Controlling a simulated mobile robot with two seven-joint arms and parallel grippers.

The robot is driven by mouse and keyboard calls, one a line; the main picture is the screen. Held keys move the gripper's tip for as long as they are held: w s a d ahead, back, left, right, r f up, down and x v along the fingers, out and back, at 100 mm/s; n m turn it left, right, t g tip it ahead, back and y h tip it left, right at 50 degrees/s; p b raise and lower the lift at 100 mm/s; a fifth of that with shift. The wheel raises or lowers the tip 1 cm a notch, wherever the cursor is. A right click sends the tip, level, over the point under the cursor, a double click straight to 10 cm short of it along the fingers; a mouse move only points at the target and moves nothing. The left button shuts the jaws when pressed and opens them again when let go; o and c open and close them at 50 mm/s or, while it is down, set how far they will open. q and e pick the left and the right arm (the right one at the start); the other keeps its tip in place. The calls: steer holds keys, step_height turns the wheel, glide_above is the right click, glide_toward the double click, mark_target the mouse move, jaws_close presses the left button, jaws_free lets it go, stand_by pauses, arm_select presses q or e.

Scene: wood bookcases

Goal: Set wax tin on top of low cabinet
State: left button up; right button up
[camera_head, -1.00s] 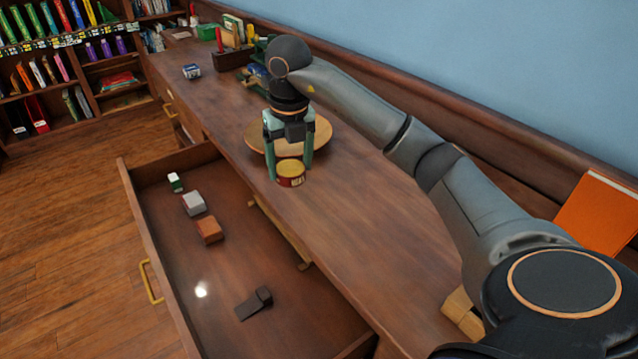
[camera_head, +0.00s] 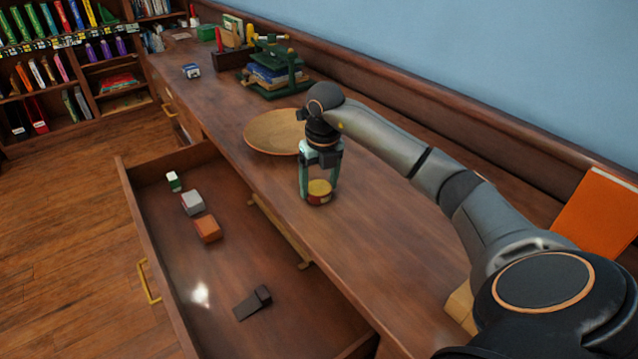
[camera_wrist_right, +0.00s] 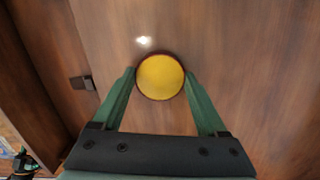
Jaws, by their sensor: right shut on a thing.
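The wax tin (camera_head: 319,192) is small and round, with a yellow lid and a red side. It is at the wood top of the low cabinet (camera_head: 370,255), near the front edge. My right gripper (camera_head: 318,190) points down and is shut on the tin, with one green finger on each side. In the right wrist view the tin's yellow lid (camera_wrist_right: 160,77) sits between the fingertips (camera_wrist_right: 160,78). I cannot tell whether the tin touches the cabinet top or hangs just above it.
A shallow wooden bowl (camera_head: 273,132) stands just behind the gripper. An open drawer (camera_head: 147,225) juts out in front, holding several small blocks and a dark wedge (camera_head: 253,302). A green book press (camera_head: 275,75) stands farther back. An orange book (camera_head: 598,212) leans at right.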

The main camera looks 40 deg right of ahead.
mark_target(322, 191)
steer(key=o, duration=1.4)
steer(key=shift+f, duration=0.1)
steer(key=r, duration=0.4)
steer(key=s+r+p, duration=0.1)
steer(key=r, duration=0.7)
steer(key=shift+s+a+r+p, duration=0.15)
steer(key=shift+s+a+p, duration=0.1)
steer(key=shift+p, duration=0.1)
